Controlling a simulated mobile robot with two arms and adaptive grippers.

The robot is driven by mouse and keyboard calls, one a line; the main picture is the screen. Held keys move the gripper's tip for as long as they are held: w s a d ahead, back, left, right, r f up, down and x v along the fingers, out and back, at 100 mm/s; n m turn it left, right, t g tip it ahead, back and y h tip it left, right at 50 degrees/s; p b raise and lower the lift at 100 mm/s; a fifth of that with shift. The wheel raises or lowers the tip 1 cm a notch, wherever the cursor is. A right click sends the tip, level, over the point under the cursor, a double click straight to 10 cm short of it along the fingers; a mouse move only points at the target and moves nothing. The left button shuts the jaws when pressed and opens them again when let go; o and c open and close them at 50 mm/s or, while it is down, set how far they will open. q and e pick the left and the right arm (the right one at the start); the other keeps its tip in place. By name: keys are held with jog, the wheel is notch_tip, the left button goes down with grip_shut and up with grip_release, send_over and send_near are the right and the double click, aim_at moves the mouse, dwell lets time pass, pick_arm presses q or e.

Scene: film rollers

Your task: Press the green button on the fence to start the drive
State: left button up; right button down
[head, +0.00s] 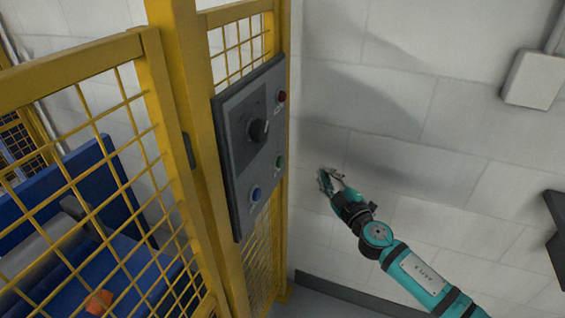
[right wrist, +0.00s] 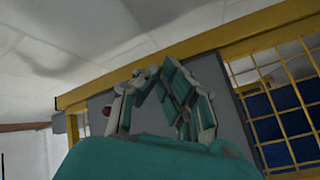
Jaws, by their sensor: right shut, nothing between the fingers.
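The green button (head: 280,161) is on the lower right part of the grey control panel (head: 233,195), which is mounted on the yellow fence. My right gripper (head: 323,177) is shut and empty, to the right of the panel in the head view and apart from the green button. In the right wrist view, its fingers (right wrist: 155,72) point at the panel (right wrist: 236,125) and cover part of it. I cannot make out the green button there. My left gripper is not in view.
A pale block wall (head: 420,110) is at the right.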

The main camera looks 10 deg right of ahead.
aim_at(280, 162)
jog(key=w+a, duration=0.5)
jog(key=a, duration=0.2)
jog(key=shift+a, duration=0.15)
dwell(1.5)
jog(key=shift+w+a, duration=0.2)
jog(key=shift+a, duration=0.15)
jog(key=shift+w+a, duration=0.25)
jog(key=shift+a, duration=0.15)
dwell(0.9)
jog(key=shift+d, duration=0.1)
jog(key=shift+s+d, duration=0.5)
jog(key=shift+d, duration=0.15)
